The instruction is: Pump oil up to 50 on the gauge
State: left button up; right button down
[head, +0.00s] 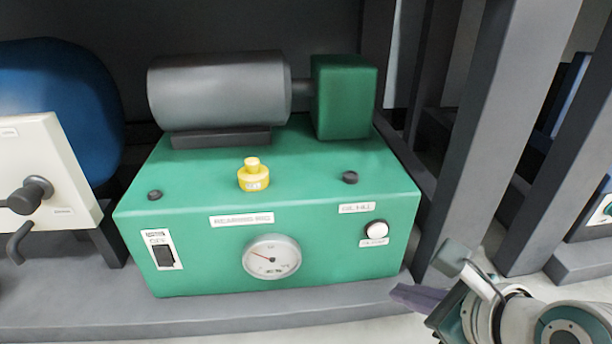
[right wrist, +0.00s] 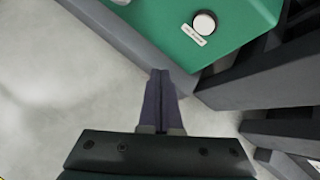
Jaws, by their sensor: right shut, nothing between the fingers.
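The green oil unit (head: 330,245) stands on a grey plinth. Its round gauge (head: 271,258) is on the front face; the needle points to the upper left, and its numbers are too small to read. A white round push button (head: 377,229) is on the front right, with a small label under it; the button also shows in the right wrist view (right wrist: 204,22). My right gripper (head: 395,290) is at the lower right, apart from the unit and below the button. Its fingers are together and empty in the right wrist view (right wrist: 160,74). My left gripper is not in view.
A yellow cap (head: 253,175), a grey motor (head: 219,90) and a green block (head: 345,97) are on top of the unit. A black switch (head: 164,255) is at the front left. Dark grey posts (head: 492,130) stand close on the right. The floor in front is clear.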

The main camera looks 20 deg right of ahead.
aim_at(378, 231)
jog(key=w+d+b, duration=0.2)
jog(key=w+b, duration=0.2)
jog(key=w, duration=0.4)
jog(key=shift+w, duration=0.25)
jog(key=shift+d, duration=0.1)
dwell(0.5)
dwell(0.9)
dwell(0.4)
jog(key=shift+w+d, duration=0.1)
jog(key=shift+w, duration=0.3)
